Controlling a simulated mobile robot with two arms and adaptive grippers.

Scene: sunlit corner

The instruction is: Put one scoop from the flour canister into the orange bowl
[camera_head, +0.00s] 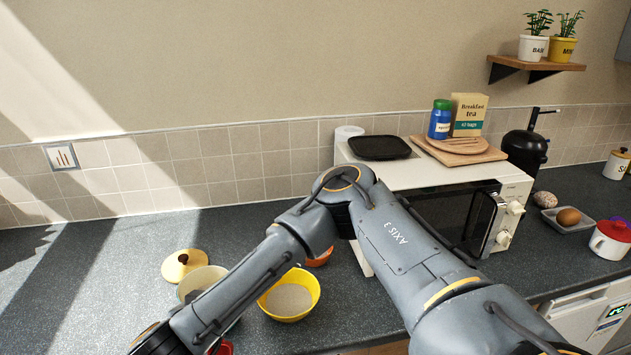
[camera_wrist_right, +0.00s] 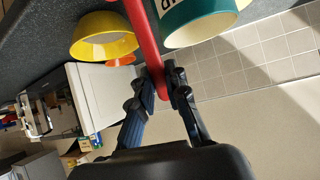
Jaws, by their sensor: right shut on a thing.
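My right gripper (camera_wrist_right: 162,82) is shut on the red handle of a scoop (camera_wrist_right: 146,42). The scoop's far end runs out of the top of the wrist view, so its bowl is not seen. In the head view a small red part of it (camera_head: 224,348) shows at the bottom edge. The flour canister (camera_wrist_right: 205,27) is teal with a white label and stands close beside the scoop; in the head view its pale open rim (camera_head: 196,276) is partly behind my arm. The orange bowl (camera_head: 321,258) is mostly hidden by my arm; a sliver shows in the wrist view (camera_wrist_right: 121,61). My left gripper is not seen.
A yellow bowl (camera_head: 309,300) with pale contents stands between the canister and the orange bowl. A cream lid (camera_head: 180,266) lies behind the canister. A white microwave (camera_head: 513,196) stands to the right. The counter at left is clear.

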